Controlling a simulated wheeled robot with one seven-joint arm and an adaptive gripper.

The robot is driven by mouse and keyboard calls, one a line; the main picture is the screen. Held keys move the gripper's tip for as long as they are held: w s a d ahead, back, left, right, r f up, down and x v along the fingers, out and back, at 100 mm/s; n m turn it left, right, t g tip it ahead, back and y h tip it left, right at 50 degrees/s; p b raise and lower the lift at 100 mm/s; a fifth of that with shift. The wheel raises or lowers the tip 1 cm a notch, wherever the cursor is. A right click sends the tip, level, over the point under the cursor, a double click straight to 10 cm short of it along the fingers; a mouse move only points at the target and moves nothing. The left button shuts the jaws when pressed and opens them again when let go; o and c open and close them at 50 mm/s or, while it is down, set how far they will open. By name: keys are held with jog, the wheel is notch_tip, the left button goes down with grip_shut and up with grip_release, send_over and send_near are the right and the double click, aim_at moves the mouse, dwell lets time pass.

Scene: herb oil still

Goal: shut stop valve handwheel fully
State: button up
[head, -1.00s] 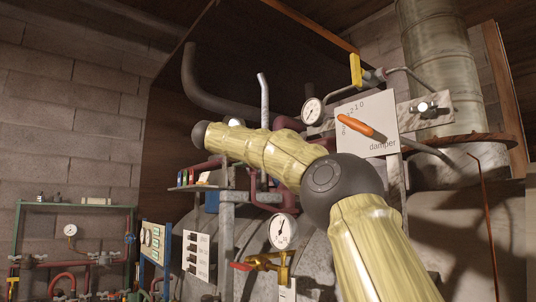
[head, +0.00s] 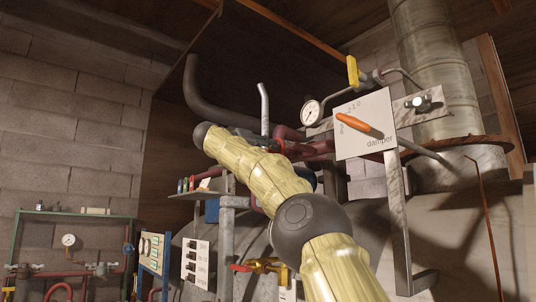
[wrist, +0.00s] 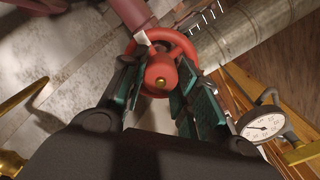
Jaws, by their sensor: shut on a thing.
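The red stop valve handwheel (wrist: 186,43) shows in the wrist view, with a red hub and a small brass nut at its centre. It sits on a dark red pipe (wrist: 131,13). My gripper (wrist: 161,82) has its two green-and-black fingers on either side of the handwheel and is shut on it. The left finger hides part of the rim. I cannot tell how far the wheel is turned.
A white damper plate (head: 366,115) with an orange lever (head: 352,123) is right of my arm. A pressure gauge (head: 312,112) stands above the arm; a gauge also shows in the wrist view (wrist: 263,126). A brass valve with a red lever (head: 262,266) is below, close to my arm.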

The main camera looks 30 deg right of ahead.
jog(key=shift+w+f+m+b, duration=0.1)
jog(key=shift+m+b, duration=0.35)
jog(key=shift+m, duration=3.7)
jog(key=shift+w+m+b, duration=0.1)
jog(key=shift+m+b, duration=0.3)
jog(key=shift+m, duration=3.75)
jog(key=o, duration=1)
jog(key=shift+a, duration=0.1)
jog(key=a, duration=0.8)
jog(key=s+a, duration=0.1)
jog(key=a, duration=0.2)
jog(key=shift+a, duration=0.4)
